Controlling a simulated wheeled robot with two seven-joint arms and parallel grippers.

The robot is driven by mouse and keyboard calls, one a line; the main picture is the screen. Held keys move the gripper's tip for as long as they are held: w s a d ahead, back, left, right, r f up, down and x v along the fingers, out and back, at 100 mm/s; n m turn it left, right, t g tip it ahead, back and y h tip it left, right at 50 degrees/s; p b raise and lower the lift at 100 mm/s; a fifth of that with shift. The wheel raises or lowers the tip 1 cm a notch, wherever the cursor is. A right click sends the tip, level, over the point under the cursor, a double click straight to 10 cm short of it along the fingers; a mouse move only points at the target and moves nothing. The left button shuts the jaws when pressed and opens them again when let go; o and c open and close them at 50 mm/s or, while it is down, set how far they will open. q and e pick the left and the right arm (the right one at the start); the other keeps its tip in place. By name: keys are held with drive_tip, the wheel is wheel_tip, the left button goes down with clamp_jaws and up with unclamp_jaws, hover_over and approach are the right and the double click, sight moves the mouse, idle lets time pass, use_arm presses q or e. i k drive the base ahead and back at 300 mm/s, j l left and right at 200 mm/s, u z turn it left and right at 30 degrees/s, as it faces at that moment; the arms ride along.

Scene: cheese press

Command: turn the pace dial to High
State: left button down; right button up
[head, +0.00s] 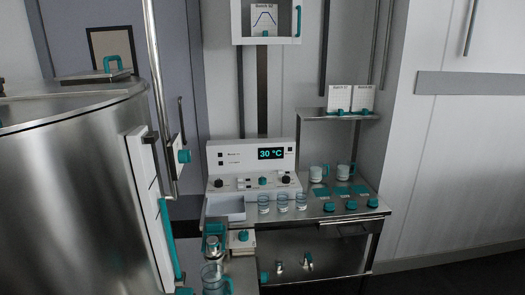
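A white control console (252,167) stands on the steel bench at mid-picture, with a lit display (271,154) reading 30 °C. Its sloped front carries a dark knob (218,183) at the left, a small teal knob (262,181) near the middle and another dark knob (285,180) at the right. The labels are too small to read, so I cannot tell which knob is the pace dial or where it points. Neither of my grippers is in view.
A large steel vat (70,190) fills the left side. Several small glasses (282,203) and a white tray (225,208) stand in front of the console.

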sight(219, 183)
drive_tip(key=i+l+u, duration=0.15)
drive_tip(key=l, duration=0.2)
drive_tip(key=i+l+u, duration=0.15)
drive_tip(key=l, duration=0.25)
drive_tip(key=i+l+u, duration=0.15)
drive_tip(key=l, duration=0.25)
drive_tip(key=i+l+u, duration=0.15)
drive_tip(key=l, duration=0.3)
drive_tip(key=i+l+u, duration=0.15)
drive_tip(key=l, duration=0.3)
drive_tip(key=i+l+z, duration=0.1)
drive_tip(key=i, duration=0.3)
drive_tip(key=i+l+z, duration=0.1)
drive_tip(key=i, duration=0.35)
drive_tip(key=l, duration=0.1)
